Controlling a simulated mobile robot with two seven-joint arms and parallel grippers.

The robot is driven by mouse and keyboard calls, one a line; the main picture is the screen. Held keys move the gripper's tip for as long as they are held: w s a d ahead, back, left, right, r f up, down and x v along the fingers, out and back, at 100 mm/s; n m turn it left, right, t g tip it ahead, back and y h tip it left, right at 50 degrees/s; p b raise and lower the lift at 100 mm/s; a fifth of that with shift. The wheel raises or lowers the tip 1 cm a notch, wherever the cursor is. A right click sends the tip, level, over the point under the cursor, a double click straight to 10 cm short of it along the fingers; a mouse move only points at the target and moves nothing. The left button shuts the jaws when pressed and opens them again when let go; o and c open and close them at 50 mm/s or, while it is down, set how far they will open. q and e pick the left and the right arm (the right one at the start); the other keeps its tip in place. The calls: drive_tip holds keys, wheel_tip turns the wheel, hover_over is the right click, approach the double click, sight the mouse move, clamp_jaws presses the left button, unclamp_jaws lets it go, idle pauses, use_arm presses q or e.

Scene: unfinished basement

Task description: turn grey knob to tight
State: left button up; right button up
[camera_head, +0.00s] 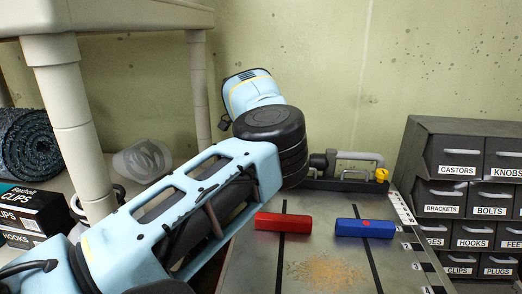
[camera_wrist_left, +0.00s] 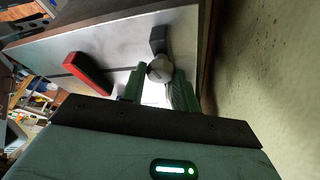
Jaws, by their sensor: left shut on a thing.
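The grey knob (camera_wrist_left: 160,68) shows in the left wrist view as a rounded grey piece at the end of a dark fitting (camera_wrist_left: 158,40). My left gripper (camera_wrist_left: 157,80) has its two green fingers on either side of the knob and is shut on it. In the head view my left arm reaches in from the left to the back of the bench, and its own wrist hides the fingers and the knob. My right gripper is in neither view.
A metal bench top (camera_head: 250,265) carries a red block (camera_head: 283,222) and a blue block (camera_head: 365,229). A grey handle (camera_head: 360,156) and yellow piece (camera_head: 381,174) stand at its back edge. Labelled drawers (camera_head: 446,195) stand at right, shelving (camera_head: 75,130) at left. The wall is close behind.

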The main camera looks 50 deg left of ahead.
use_arm(q)
drive_tip(key=m, duration=0.1)
drive_tip(key=m+g+p, duration=0.1)
drive_tip(key=shift+w+r+m, duration=0.1)
drive_tip(key=shift+r+m, duration=0.15)
drive_tip(key=shift+m, duration=0.15)
drive_tip(key=shift+w+f+m+g+p, duration=0.15)
drive_tip(key=shift+m+g+p, duration=0.35)
drive_tip(key=shift+m, duration=1)
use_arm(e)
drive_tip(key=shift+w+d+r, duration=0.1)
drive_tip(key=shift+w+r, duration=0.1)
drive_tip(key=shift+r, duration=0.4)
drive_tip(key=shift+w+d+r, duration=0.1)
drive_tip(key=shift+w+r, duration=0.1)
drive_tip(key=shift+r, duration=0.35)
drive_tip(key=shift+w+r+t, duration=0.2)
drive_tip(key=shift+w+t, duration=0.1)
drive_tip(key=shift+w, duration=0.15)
use_arm(q)
drive_tip(key=o, duration=1)
drive_tip(key=shift+c, duration=0.2)
